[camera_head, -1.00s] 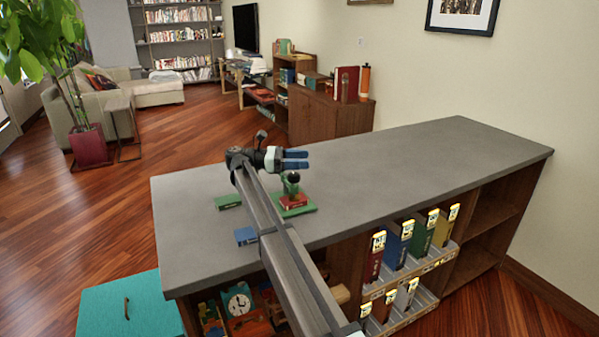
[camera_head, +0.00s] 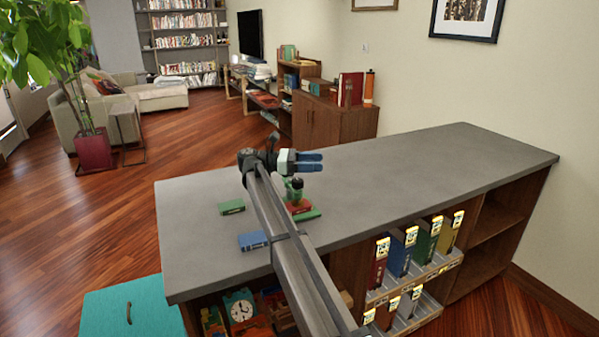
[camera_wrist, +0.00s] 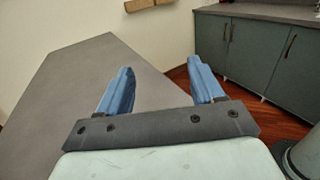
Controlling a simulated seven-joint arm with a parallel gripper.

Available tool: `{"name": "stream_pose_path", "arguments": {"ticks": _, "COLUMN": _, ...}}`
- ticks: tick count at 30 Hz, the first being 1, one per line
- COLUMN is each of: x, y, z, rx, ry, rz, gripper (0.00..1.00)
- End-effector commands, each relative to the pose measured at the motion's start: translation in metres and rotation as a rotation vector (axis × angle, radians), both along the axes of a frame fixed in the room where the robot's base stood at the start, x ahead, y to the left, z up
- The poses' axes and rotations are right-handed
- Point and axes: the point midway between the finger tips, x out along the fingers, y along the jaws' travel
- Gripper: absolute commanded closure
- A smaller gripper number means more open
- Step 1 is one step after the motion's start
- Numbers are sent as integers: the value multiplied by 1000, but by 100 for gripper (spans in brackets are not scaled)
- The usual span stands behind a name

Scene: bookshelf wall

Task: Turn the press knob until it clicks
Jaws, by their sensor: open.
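A small press stands on the grey counter (camera_head: 400,190), with a green base (camera_head: 309,214), a red book or block (camera_head: 299,206) on it and a dark round knob (camera_head: 296,183) on top. My arm hides part of the press. My gripper (camera_head: 320,162) is above the counter, just beyond and above the knob in the head view, pointing right. Its blue fingers are apart and empty. In the wrist view my gripper (camera_wrist: 163,88) is open with nothing between the fingers, and the press is not seen there.
A green book (camera_head: 231,207) and a blue book (camera_head: 253,240) lie on the counter left of my arm. Upright binders (camera_head: 400,254) stand in a rack at the counter's front. The counter's right half is clear.

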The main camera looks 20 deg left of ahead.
Motion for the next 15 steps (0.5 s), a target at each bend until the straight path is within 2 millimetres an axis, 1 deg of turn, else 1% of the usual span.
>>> {"name": "stream_pose_path", "arguments": {"ticks": 1, "x": -15, "y": -18, "z": -7, "rx": -3, "ry": 4, "rz": -5, "gripper": 33}}
{"name": "stream_pose_path", "arguments": {"ticks": 6, "x": -48, "y": -57, "z": -26, "rx": -1, "ry": 22, "rz": -11, "gripper": 33}}
{"name": "stream_pose_path", "arguments": {"ticks": 11, "x": -71, "y": -89, "z": -41, "rx": 1, "ry": 41, "rz": 44, "gripper": 33}}
{"name": "stream_pose_path", "arguments": {"ticks": 15, "x": -85, "y": -114, "z": -55, "rx": 5, "ry": 60, "rz": 155, "gripper": 33}}
